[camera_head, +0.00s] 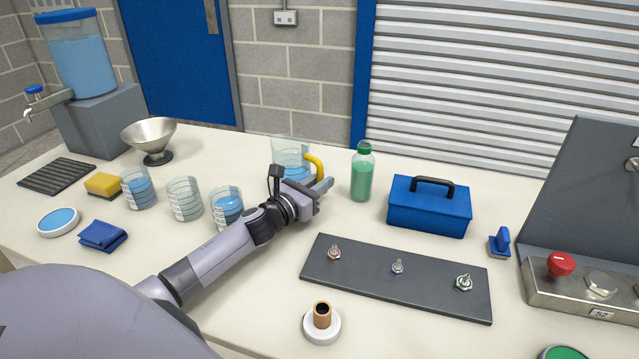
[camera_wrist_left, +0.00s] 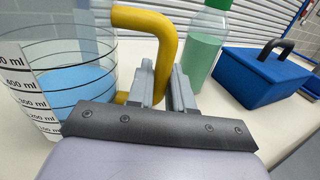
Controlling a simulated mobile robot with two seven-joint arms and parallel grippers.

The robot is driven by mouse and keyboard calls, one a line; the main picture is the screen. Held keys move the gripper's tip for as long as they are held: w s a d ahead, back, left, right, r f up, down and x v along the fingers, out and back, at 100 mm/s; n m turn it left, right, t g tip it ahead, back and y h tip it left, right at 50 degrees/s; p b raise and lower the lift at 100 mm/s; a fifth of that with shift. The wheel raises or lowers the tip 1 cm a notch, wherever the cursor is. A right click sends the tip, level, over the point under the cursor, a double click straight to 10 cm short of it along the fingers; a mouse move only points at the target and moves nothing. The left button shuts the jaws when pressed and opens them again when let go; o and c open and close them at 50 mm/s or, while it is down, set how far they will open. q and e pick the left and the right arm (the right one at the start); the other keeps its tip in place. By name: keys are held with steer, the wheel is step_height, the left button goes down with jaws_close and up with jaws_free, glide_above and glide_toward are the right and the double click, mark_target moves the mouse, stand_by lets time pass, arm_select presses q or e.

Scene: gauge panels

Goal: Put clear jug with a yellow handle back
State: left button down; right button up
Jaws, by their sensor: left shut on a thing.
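The clear jug (camera_head: 288,150) with a yellow handle (camera_head: 316,164) is at the middle of the bench, towards the back, with blue liquid inside. In the left wrist view the jug (camera_wrist_left: 70,65) shows black volume marks at the left, and its yellow handle (camera_wrist_left: 160,25) runs down between the fingers. My left gripper (camera_head: 322,187) is shut on the handle; its fingers also show in the left wrist view (camera_wrist_left: 163,88). The jug looks upright. Whether its base touches the bench is hidden behind my gripper and wrist. My right gripper is not in view.
A green bottle (camera_head: 362,172) stands close right of the jug, with a blue toolbox (camera_head: 429,208) beyond. Several beakers, one here (camera_head: 185,199), stand to the left. A switch panel (camera_head: 430,288) lies in front. Bare bench shows behind the beakers.

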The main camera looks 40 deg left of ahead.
arm_select(q)
steer(key=c, duration=1)
jaws_free()
steer(key=shift+r+p, duration=0.2)
steer(key=shift+p, duration=0.15)
steer(key=shift+s+f, duration=0.15)
steer(key=shift+s, duration=0.15)
steer(key=s, duration=0.7)
steer(key=s+a+b, duration=0.1)
steer(key=s, duration=0.3)
steer(key=shift+s, duration=0.15)
